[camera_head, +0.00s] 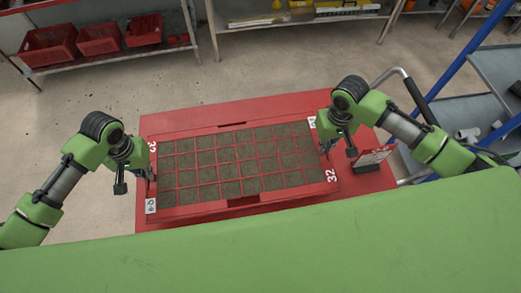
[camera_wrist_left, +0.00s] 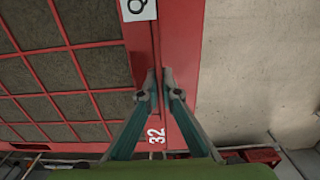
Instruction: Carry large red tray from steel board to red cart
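The large red tray (camera_head: 205,208), with its grid of soil-filled cells, is over the red cart (camera_head: 200,117) and looks flat on its top. The tray's rim also shows in the left wrist view (camera_wrist_left: 139,45). My left gripper (camera_head: 151,176) is at the tray's left edge. In the left wrist view its fingertips (camera_wrist_left: 159,77) stand close together on either side of the rim, shut on it. My right gripper (camera_head: 325,148) is at the tray's right edge; its fingers are too small and partly hidden to tell their opening. No steel board can be made out.
A red-and-white sign (camera_head: 374,156) on a dark base stands on the cart's right part. A grey shelf trolley with blue posts (camera_head: 468,50) is at the right. Red crates (camera_head: 98,39) sit on a rack at the back left. Bare floor lies behind the cart.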

